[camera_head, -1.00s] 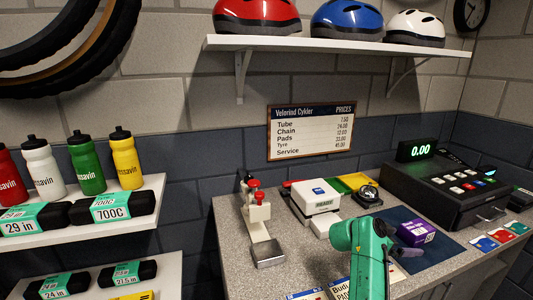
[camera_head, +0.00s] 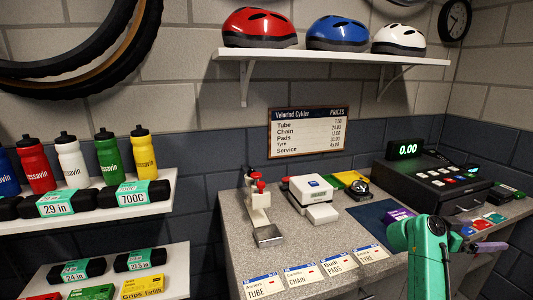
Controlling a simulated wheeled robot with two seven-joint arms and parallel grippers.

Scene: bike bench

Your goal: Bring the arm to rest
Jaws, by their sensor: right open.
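My right arm, green with dark joints, rises at the lower right in front of the counter (camera_head: 345,240). My right gripper (camera_head: 485,247) shows only in part beside it, with greyish fingers pointing right near the counter's front edge. It is open, and I see nothing held in it. A purple box (camera_head: 398,215) lies on the dark blue mat (camera_head: 368,214), partly hidden behind my arm. My left gripper is not in view.
The black cash register (camera_head: 425,180) stands at the back right, with coloured cards (camera_head: 482,223) near it. A white device (camera_head: 310,192), a bell (camera_head: 359,187) and a red-knobbed tool (camera_head: 258,205) stand on the counter. Shelves hold bottles and boxes at left.

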